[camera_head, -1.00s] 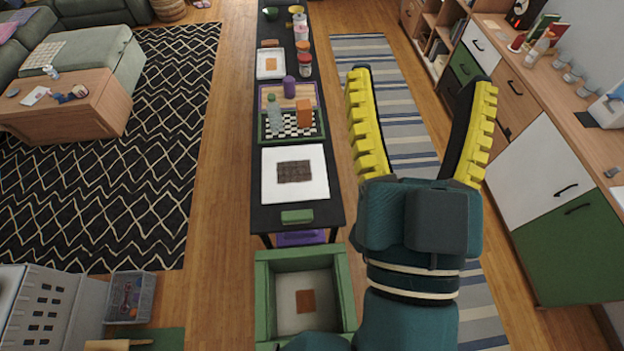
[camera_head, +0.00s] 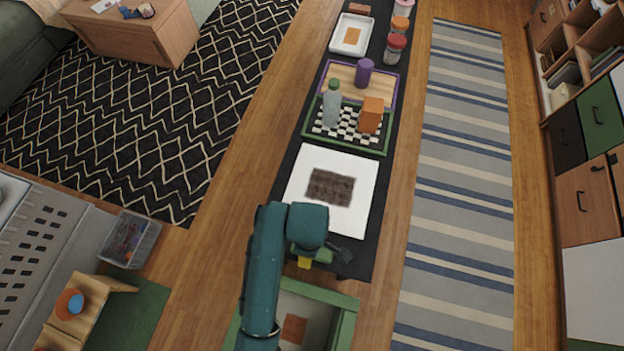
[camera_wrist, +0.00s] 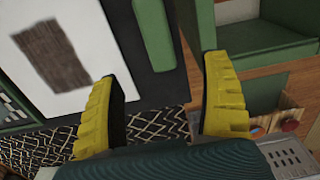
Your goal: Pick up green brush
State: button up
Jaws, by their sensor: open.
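The green brush (camera_wrist: 154,34) shows in the wrist view as a plain green block on the black table, beside the white board (camera_wrist: 20,60). It lies just beyond my gripper (camera_wrist: 160,68), roughly in line with the gap between the two yellow fingers. The fingers are wide apart with nothing between them. In the head view my gripper (camera_head: 304,262) is mostly hidden under my teal wrist at the near end of the table. The brush is largely covered there too. I cannot tell how high the fingers are above the table.
A green-walled box (camera_head: 344,322) stands on the floor at the table's near end. A brown patch (camera_head: 330,187) lies on the white board. Farther along are a green tray (camera_head: 372,150) with a bottle (camera_head: 331,105) and an orange block (camera_head: 370,115). A striped rug lies right.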

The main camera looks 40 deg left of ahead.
jog(key=f, duration=0.4)
jog(key=f+b, duration=0.1)
jog(key=f, duration=0.9)
jog(key=shift+w+d, duration=0.1)
jog(key=shift+w, duration=0.15)
jog(key=c, duration=1.3)
